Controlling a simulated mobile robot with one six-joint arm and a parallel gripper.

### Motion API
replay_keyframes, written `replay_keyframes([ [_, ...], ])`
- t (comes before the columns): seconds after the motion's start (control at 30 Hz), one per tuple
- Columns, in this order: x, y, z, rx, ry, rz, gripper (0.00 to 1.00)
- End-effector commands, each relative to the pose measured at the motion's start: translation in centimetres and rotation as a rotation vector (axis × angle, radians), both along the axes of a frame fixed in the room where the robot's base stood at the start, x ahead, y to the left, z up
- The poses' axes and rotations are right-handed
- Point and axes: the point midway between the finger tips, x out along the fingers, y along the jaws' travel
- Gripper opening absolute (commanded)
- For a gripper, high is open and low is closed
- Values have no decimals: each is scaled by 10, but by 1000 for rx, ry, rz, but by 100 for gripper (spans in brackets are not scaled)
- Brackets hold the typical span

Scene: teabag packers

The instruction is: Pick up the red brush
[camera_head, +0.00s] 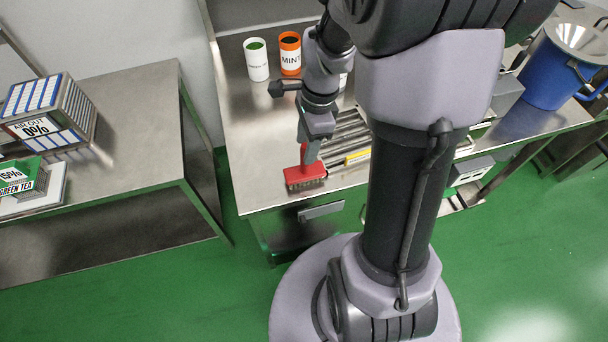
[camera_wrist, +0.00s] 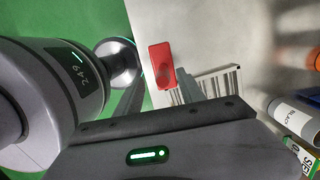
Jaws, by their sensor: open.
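The red brush (camera_head: 304,175) sits bristles down near the front left corner of the steel workbench, its grey-brown bristles facing the front edge. My gripper (camera_head: 312,153) points down just above and behind it. In the wrist view the red brush (camera_wrist: 161,66) shows as a red block beyond the fingertips, between the lines of the two fingers. My gripper (camera_wrist: 156,93) is open there, with nothing held between its fingers. I cannot tell from the head view whether a finger touches the brush.
A slotted metal rack (camera_head: 346,132) lies right behind the brush, with a yellow item (camera_head: 357,157) on it. A white canister (camera_head: 256,60) and an orange mint canister (camera_head: 290,54) stand farther back. A blue bucket (camera_head: 556,75) stands at the right. Tea boxes sit on the left table (camera_head: 140,110).

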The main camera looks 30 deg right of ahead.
Motion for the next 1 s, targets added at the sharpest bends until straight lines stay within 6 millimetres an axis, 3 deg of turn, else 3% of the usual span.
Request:
replay_keyframes([
  [0.17,1,1,-18,1,1,0,46],
  [0.37,4,4,-57,1,0,2,46],
  [0.57,5,5,-56,0,-1,1,46],
  [0.8,5,5,-56,0,-1,1,1],
  [1.0,5,5,-56,0,0,1,0],
])
